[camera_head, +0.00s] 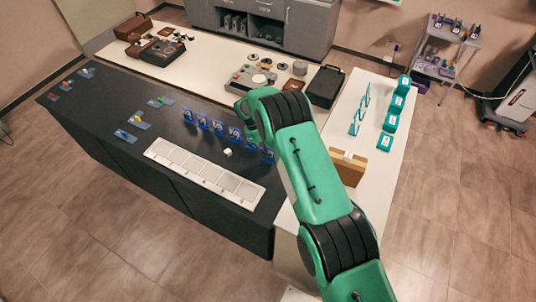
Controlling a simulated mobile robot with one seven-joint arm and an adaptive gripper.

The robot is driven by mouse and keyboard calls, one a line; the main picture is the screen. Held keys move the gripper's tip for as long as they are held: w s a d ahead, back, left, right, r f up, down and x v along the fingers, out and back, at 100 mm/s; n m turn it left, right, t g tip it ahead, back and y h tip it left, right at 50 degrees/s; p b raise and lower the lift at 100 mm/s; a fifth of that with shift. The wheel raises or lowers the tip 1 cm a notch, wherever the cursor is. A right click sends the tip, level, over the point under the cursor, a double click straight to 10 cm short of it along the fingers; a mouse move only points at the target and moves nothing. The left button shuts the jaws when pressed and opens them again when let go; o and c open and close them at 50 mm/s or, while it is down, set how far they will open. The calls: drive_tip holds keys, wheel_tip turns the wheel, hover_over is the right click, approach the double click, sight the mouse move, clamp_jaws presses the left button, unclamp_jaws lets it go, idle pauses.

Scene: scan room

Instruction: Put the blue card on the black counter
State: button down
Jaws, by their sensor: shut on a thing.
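The black counter (108,108) runs along the left and middle of the view. A row of several upright blue cards (218,127) with white markings stands on it, the right end partly behind my arm. My gripper (250,134) points down at the right part of this row, mostly hidden by my wrist and arm. It is shut on a blue card, which I can barely make out among the others. I cannot tell whether that card touches the counter.
A white compartment tray (205,172) and a small white cube (228,152) are on the counter. Small coloured pieces on cards (125,136) lie to the left. A white table (385,158) with teal blocks (390,122) and a brown holder (348,167) is at right.

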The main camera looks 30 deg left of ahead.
drive_tip(key=shift+f, duration=0.15)
drive_tip(key=c, duration=1.7)
unclamp_jaws()
drive_tip(key=b+v, duration=0.1)
drive_tip(key=v, duration=1.1)
drive_tip(key=shift+b, duration=0.3)
